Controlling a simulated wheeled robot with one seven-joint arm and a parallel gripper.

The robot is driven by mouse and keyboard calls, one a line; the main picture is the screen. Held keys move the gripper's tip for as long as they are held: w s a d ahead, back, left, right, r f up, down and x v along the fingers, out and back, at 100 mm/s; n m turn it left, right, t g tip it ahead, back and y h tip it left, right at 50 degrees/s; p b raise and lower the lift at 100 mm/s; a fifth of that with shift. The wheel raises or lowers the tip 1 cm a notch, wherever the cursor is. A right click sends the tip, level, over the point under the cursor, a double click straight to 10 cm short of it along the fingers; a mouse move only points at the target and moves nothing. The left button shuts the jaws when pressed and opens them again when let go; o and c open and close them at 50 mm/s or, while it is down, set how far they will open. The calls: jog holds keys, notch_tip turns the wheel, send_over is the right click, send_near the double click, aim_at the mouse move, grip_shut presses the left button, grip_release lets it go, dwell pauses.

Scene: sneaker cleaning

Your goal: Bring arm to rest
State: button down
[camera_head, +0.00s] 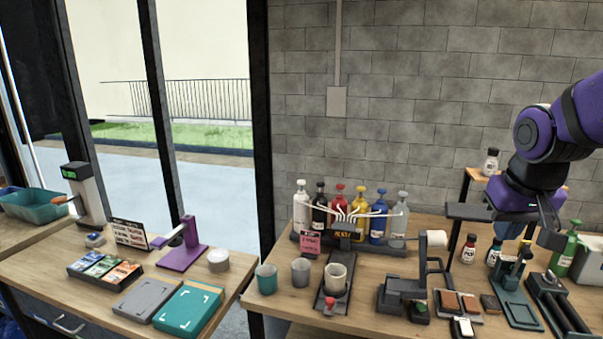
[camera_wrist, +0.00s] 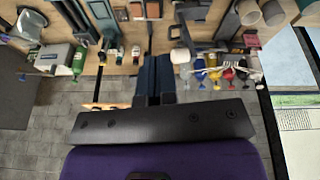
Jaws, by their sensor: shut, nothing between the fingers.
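My purple and black arm (camera_head: 540,150) reaches in from the right side of the head view. My gripper (camera_head: 508,230) hangs at its end, above the right part of the wooden bench (camera_head: 255,300). In the wrist view my gripper (camera_wrist: 155,98) shows two dark blue fingers pressed together, with nothing held between them. The wrist view is upside down, with the bench along its top and the grey brick wall below.
A row of pump bottles (camera_head: 340,205) stands at the wall. Cups (camera_head: 300,270), a green bottle (camera_head: 566,250) and a dark stand (camera_head: 405,290) occupy the bench. A small raised shelf (camera_head: 478,175) with a white bottle (camera_head: 491,160) is close left of my arm.

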jog(key=s+a+r+t, duration=0.1)
jog(key=s+a+r, duration=0.1)
jog(key=s, duration=0.5)
jog(key=s+a+r+n+t+y, duration=0.1)
jog(key=s+r, duration=0.3)
jog(key=s, duration=0.2)
jog(key=shift+s+a, duration=0.35)
jog(key=shift+a, duration=0.05)
jog(key=w+d+f+m+g, duration=0.1)
jog(key=w+d+f, duration=0.25)
jog(key=w, duration=0.55)
jog(key=w+d+f+g, duration=0.2)
jog(key=w+f, duration=0.3)
jog(key=w, duration=0.3)
jog(key=w+d+f+m+g, duration=0.1)
jog(key=w+d+f, duration=0.3)
jog(key=f, duration=0.5)
jog(key=w+d+f+g, duration=0.1)
jog(key=w+d+f, duration=0.2)
jog(key=f, duration=0.7)
jog(key=w, duration=0.2)
jog(key=shift+w+d+m, duration=0.3)
jog(key=shift+d+m, duration=0.05)
jog(key=shift+m, duration=0.05)
